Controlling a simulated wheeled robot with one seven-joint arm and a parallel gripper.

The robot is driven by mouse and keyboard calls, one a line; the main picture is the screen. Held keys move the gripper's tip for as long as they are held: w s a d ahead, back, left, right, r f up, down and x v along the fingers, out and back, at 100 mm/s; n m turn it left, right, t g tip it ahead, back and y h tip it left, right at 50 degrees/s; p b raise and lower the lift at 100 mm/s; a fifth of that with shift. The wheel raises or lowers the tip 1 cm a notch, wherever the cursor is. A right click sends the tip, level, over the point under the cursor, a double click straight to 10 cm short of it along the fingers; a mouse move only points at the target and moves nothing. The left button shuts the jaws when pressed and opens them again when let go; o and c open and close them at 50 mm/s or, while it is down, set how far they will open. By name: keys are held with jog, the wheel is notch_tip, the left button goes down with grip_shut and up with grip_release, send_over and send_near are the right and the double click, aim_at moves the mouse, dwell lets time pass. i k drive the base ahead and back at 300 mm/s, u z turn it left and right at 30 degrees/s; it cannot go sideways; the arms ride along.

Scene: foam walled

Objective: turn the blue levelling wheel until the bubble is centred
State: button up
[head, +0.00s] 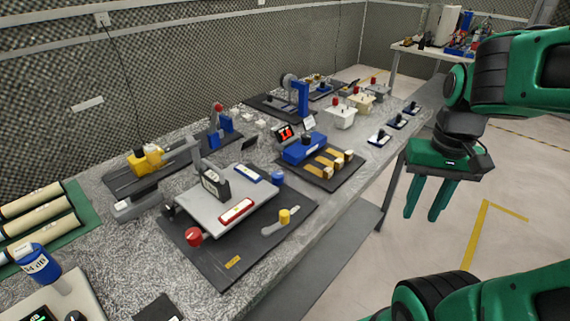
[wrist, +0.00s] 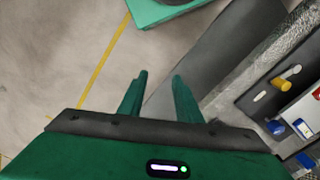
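The blue levelling wheel (head: 277,178) stands at the right corner of a grey levelling plate (head: 205,212) on a dark base. It also shows at the right of the wrist view (wrist: 275,127). A blue-framed vial (head: 246,173) and a red-framed vial (head: 236,210) lie on the plate; their bubbles are too small to make out. A red wheel (head: 193,236) is at the near-left corner. My gripper (head: 426,212) is open and empty, fingers pointing down, over the floor beyond the bench's right edge, well apart from the wheel. It also shows in the wrist view (wrist: 160,75).
A yellow knob (head: 285,215) with a grey lever sits on the same base, near the bench edge. Small black-and-white switches (head: 379,138) line the bench edge.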

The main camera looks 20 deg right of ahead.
aim_at(277, 177)
jog(key=u, duration=0.5)
jog(key=k, duration=1.05)
jog(key=z, duration=0.65)
jog(key=i, duration=1)
jog(key=u, duration=0.05)
